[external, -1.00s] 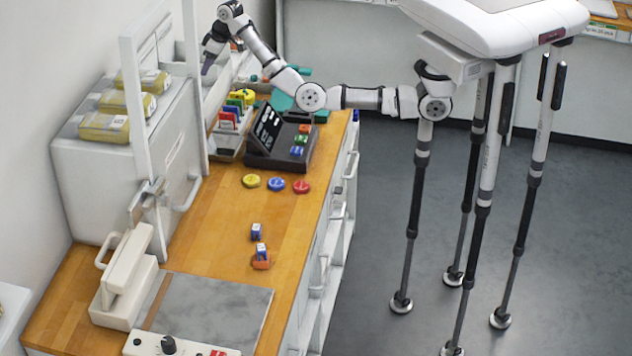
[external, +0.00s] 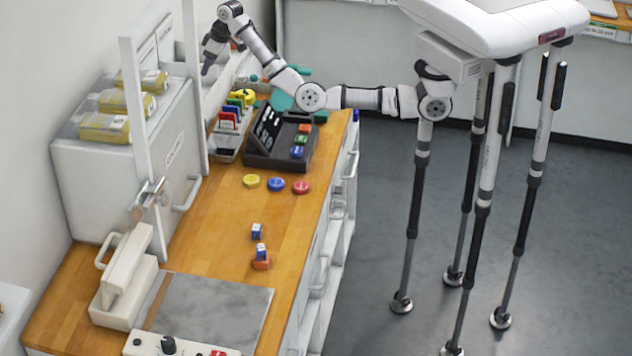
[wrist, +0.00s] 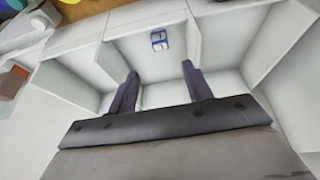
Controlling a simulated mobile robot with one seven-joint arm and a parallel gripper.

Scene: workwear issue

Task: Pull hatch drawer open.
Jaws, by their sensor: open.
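A large white box (external: 75,185) with a bar handle (external: 188,193) on its labelled front stands behind a white upright frame (external: 150,110). It may be the hatch drawer; I cannot tell for sure. My gripper (external: 206,68) is at the far end of the bench, beyond the frame's far post, well away from that handle. In the wrist view, my gripper (wrist: 158,68) is open and empty, its two dark fingers spread over white open compartments (wrist: 225,45). A small blue and white block (wrist: 159,40) lies in the middle compartment.
A black open case (external: 280,150), coloured discs (external: 276,184) and small blocks (external: 257,231) are on the wooden bench (external: 215,235). A white press-like device (external: 125,285) stands at the near left.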

